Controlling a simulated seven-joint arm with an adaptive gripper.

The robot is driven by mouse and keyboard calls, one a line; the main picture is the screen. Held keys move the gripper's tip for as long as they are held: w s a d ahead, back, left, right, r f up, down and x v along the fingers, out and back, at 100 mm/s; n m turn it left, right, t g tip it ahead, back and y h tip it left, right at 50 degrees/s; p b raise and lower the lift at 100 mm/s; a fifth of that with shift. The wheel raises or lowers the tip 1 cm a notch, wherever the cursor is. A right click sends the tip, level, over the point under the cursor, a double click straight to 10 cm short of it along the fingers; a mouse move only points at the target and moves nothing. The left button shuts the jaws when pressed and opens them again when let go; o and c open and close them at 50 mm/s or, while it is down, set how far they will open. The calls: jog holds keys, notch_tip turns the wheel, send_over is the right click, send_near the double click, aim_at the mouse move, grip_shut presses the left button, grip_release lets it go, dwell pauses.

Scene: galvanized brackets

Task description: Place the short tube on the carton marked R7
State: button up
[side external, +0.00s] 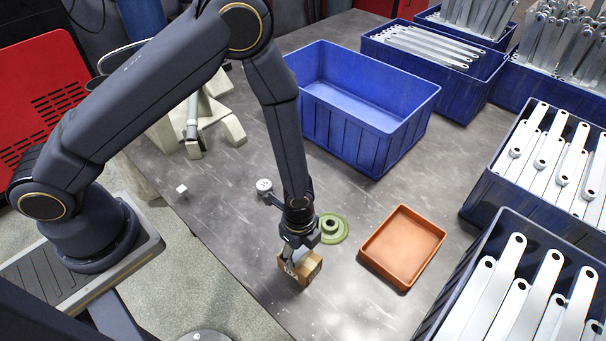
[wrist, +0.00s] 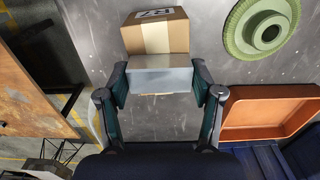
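The carton (wrist: 155,38) is a small brown box with pale tape and a dark-on-white label, turned around in the wrist view, that seems to read R7. It also stands on the table in the side view (side external: 312,270). My gripper (wrist: 160,84) has its fingers on both sides of a short grey block-like piece (wrist: 160,76), which I take to be the short tube. The piece overlaps the carton in the wrist view; I cannot tell whether they touch. In the side view, my gripper (side external: 289,262) is right at the carton and largely hides the piece.
A green flanged ring (side external: 334,229) lies close behind the carton. An orange tray (side external: 403,247) lies to the right, and an empty blue bin (side external: 345,135) stands behind. Blue bins of metal brackets (side external: 545,165) line the right side. A small grey round part (side external: 264,186) is behind my wrist.

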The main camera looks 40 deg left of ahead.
jog(key=o, duration=0.3)
notch_tip(320, 180, up, 12)
notch_tip(320, 180, up, 15)
jog(key=n+t, duration=0.3)
jog(key=n, duration=0.5)
send_over(300, 250)
jog(key=a, duration=0.9)
jog(key=shift+s+a+r+n+t, duration=0.45)
jog(key=shift+s+a+r+n, duration=1)
jog(key=shift+r+n, duration=0.3)
jog(key=shift+s+a+r+n+t, duration=0.4)
jog(key=shift+s+a+r+n, duration=1.1)
jog(key=shift+r, duration=0.35)
jog(key=shift+s+a+r+n+t, duration=0.45)
jog(key=shift+s+a+r+n, duration=0.85)
jog(key=shift+s+r+n, duration=0.4)
jog(key=shift+w+r, duration=0.1)
